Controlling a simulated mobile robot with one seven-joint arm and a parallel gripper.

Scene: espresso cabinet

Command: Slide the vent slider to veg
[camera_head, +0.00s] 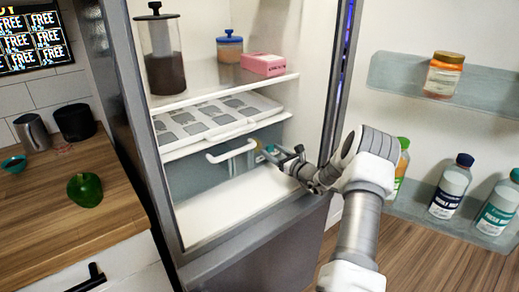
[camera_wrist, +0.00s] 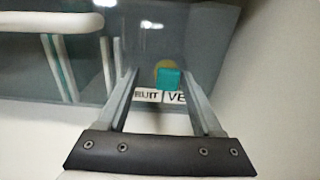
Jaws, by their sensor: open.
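The vent slider is a small teal block (camera_wrist: 168,79) on the front of a grey drawer inside the fridge. It sits above white labels reading "FRUIT" at left and "VE", partly hidden, at right (camera_wrist: 174,96), close to the line between them. In the wrist view my gripper (camera_wrist: 163,75) is open, with one finger on each side of the slider; I cannot tell whether they touch it. In the head view my gripper (camera_head: 278,152) reaches into the fridge at the drawer front (camera_head: 205,178), and the slider is too small to make out clearly there.
A white drawer handle (camera_head: 232,150) sticks out just left of my gripper; it also shows in the wrist view (camera_wrist: 50,22). A shelf with a white tray (camera_head: 215,115) lies above. The open fridge door with bottles (camera_head: 450,187) stands to the right.

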